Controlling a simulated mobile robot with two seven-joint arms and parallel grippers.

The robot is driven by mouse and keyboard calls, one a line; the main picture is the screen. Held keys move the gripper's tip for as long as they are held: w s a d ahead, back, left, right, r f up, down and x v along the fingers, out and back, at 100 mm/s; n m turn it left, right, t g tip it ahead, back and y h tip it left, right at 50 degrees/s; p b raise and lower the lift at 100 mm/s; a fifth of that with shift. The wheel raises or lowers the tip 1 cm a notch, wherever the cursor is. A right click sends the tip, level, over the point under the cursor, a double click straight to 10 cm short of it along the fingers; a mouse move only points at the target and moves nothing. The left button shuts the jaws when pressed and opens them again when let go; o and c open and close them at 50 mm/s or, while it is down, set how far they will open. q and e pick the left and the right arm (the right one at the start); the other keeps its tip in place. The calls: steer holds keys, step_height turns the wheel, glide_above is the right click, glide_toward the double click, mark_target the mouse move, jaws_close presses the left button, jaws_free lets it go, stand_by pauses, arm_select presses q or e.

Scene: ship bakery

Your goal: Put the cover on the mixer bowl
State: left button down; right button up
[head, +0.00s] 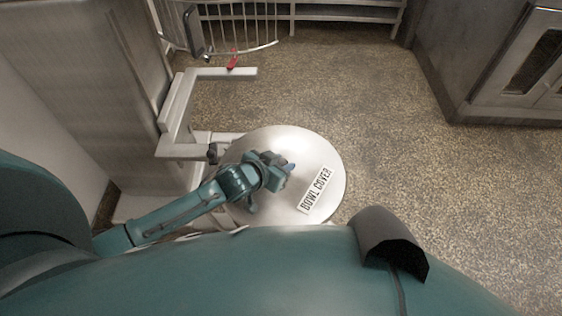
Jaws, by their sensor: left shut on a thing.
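The bowl cover (318,160) is a round, shiny silver disc with a white "BOWL COVER" label, in the middle of the head view. My left gripper (286,170) is over the middle of the cover and shut on it; the hand hides the exact grip point, and a small blue bit shows at the fingertips. The mixer (130,75) stands at the left, with two pale support arms (215,72) reaching right. The cover lies by the nearer arm. The mixer bowl is not clearly seen; I cannot tell whether it is under the cover. My right gripper is out of view.
A wire guard (235,30) with a small red lever (233,60) is above the support arms. A metal cabinet (520,70) stands at the upper right, and a low shelf (345,14) at the back. The speckled floor (420,190) right of the cover is clear.

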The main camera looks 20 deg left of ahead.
arm_select(q)
steer(key=shift+f+b, duration=0.45)
steer(key=shift+f, duration=0.3)
stand_by(0.7)
steer(key=c, duration=1.1)
jaws_free()
steer(key=shift+o, duration=0.8)
steer(key=shift+f, duration=0.15)
steer(key=shift+s, duration=0.15)
steer(key=p+v, duration=0.2)
steer(key=v, duration=1)
steer(key=shift+s+r, duration=0.1)
steer(key=shift+r, duration=0.15)
steer(key=shift+s+a+r, duration=0.1)
steer(key=shift+s+r, duration=0.1)
